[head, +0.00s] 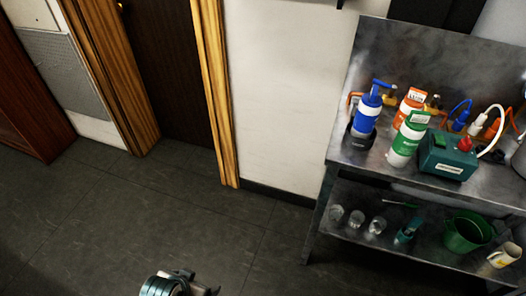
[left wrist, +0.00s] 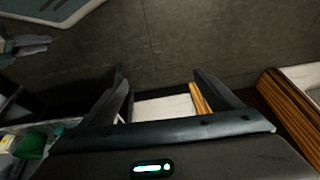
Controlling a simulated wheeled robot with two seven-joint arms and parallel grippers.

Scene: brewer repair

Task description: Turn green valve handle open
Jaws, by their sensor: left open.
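I cannot make out a green valve handle for certain in either view. In the head view, fittings with orange and blue parts stand at the back of the metal bench (head: 345,145), partly hidden by bottles. My left gripper shows in the left wrist view (left wrist: 165,92), with its two fingers wide apart and nothing between them. In the head view only part of my left wrist shows at the bottom edge, above the floor and well away from the bench. A grey pronged part, perhaps my right gripper, is at the upper left of the left wrist view; its state is unclear.
The bench top holds a blue pump bottle (head: 366,115), an orange-labelled bottle (head: 409,103), a green-and-white bottle (head: 407,142) and a teal box (head: 446,158). The lower shelf holds glasses, a green bucket (head: 464,235) and a white mug (head: 504,256). The dark floor (head: 190,220) is clear.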

